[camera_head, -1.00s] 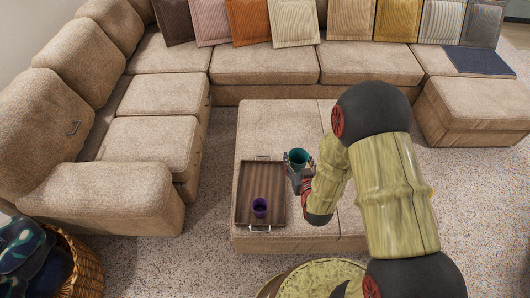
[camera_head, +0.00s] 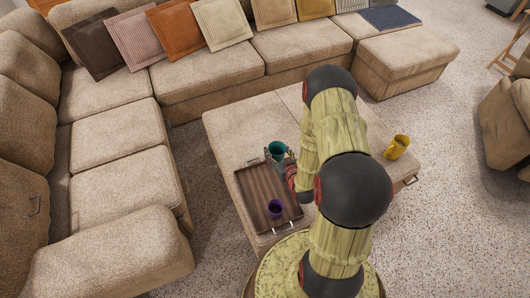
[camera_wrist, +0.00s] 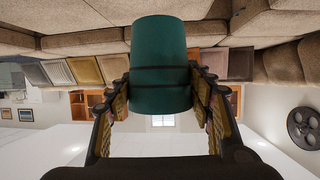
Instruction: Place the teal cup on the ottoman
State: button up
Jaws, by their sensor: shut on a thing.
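The teal cup (camera_head: 277,148) is held in my gripper (camera_head: 282,160) near the far right corner of the tray. The wrist view shows the teal cup (camera_wrist: 160,60) between the two fingers of my gripper (camera_wrist: 160,88), which are shut on its sides. A wide beige padded ottoman (camera_head: 236,124) stands in the middle, below the cup. I cannot tell how far the cup is above it. My arm hides part of the ottoman's top.
A dark wooden tray (camera_head: 251,197) with a purple cup (camera_head: 275,208) lies on the ottoman. A yellow mug (camera_head: 397,147) stands at its right side. A sectional sofa (camera_head: 112,135) runs along the left and back. A beige footstool-like seat (camera_head: 410,57) is at the back right.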

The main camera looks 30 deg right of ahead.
jog(key=s+d+f+m+g+h+p, duration=0.1)
jog(key=s+d+f+m+h, duration=0.1)
jog(key=s+d+f, duration=0.6)
jog(key=s+d+f+m+h+p, duration=0.15)
jog(key=s+d+f, duration=0.25)
jog(key=s+d, duration=0.75)
jog(key=shift+w+a+f+b, duration=0.1)
jog(key=shift+w+f+b, duration=1.25)
jog(key=shift+w+f, duration=0.85)
jog(key=shift+w+d+f+b, duration=0.1)
jog(key=shift+w+f+b, duration=1.25)
jog(key=shift+w+f, duration=0.9)
jog(key=shift+w+a+f+b, duration=0.1)
jog(key=shift+w+f+b, duration=1.25)
jog(key=shift+w+f, duration=0.85)
jog(key=shift+w+r, duration=0.25)
jog(key=shift+w, duration=0.05)
jog(key=shift+f, duration=0.15)
jog(key=o, duration=1.1)
